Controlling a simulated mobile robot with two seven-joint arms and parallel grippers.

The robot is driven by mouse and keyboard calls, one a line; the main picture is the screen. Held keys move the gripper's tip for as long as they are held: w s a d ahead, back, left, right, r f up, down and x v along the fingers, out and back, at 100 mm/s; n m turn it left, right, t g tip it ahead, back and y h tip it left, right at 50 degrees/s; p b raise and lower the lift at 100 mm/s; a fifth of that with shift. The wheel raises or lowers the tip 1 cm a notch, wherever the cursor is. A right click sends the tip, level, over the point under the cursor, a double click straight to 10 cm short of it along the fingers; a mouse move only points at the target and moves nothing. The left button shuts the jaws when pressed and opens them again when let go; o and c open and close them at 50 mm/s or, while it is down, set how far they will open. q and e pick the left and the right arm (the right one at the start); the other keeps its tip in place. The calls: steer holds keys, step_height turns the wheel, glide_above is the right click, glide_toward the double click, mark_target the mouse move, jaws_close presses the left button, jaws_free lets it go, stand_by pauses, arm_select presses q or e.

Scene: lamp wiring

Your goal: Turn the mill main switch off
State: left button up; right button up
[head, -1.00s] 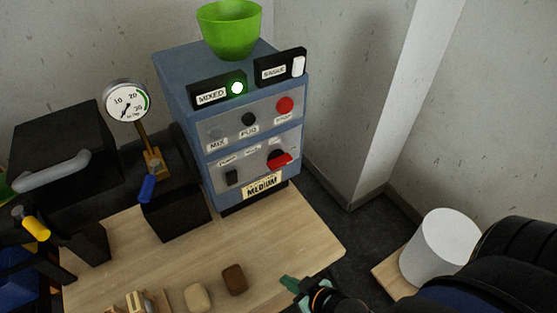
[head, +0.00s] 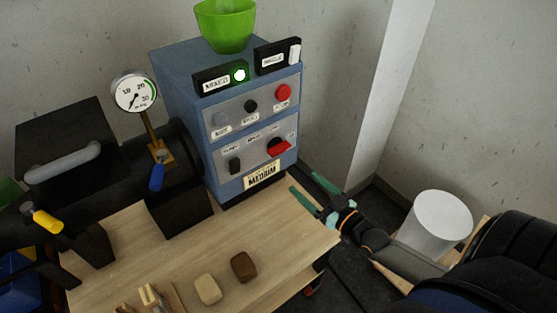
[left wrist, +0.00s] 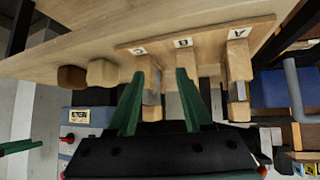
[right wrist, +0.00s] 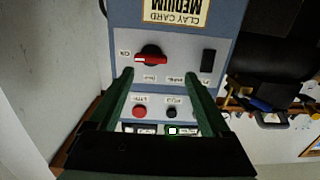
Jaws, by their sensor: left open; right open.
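The mill control box (head: 187,68) is blue and stands at the back of the wooden table. Its lower panel carries a red-handled rotary switch (head: 279,149), which also shows in the right wrist view (right wrist: 151,58) with its red handle lying roughly level. Which label the handle points to is too small to read for sure. My right gripper (head: 308,191) is open and empty, in front of and to the right of the box, apart from the switch. In the right wrist view its fingers (right wrist: 160,78) frame the panel. My left gripper (left wrist: 157,80) is open, near labelled wooden holders.
The box also has a red button (head: 283,92), a black knob (head: 251,106) and a lit green MIXED lamp (head: 240,75). A green bowl (head: 225,28) sits on top. A gauge (head: 134,92) stands left. Two blocks (head: 208,289) lie on the table (head: 270,222); a white cylinder (head: 441,220) is right.

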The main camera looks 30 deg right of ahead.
mark_target(283, 151)
steer(key=shift+o, duration=1.1)
steer(key=shift+w+d+r+t+h, duration=0.15)
steer(key=shift+w+d+r, duration=0.05)
steer(key=shift+d+r, duration=0.2)
steer(key=shift+w+d+r+t+h, duration=0.2)
steer(key=shift+d+r, duration=0.1)
steer(key=shift+r, duration=0.15)
steer(key=w, duration=0.8)
steer(key=w+a+b, duration=0.1)
steer(key=w, duration=0.3)
steer(key=shift+w, duration=0.15)
steer(key=c, duration=1.1)
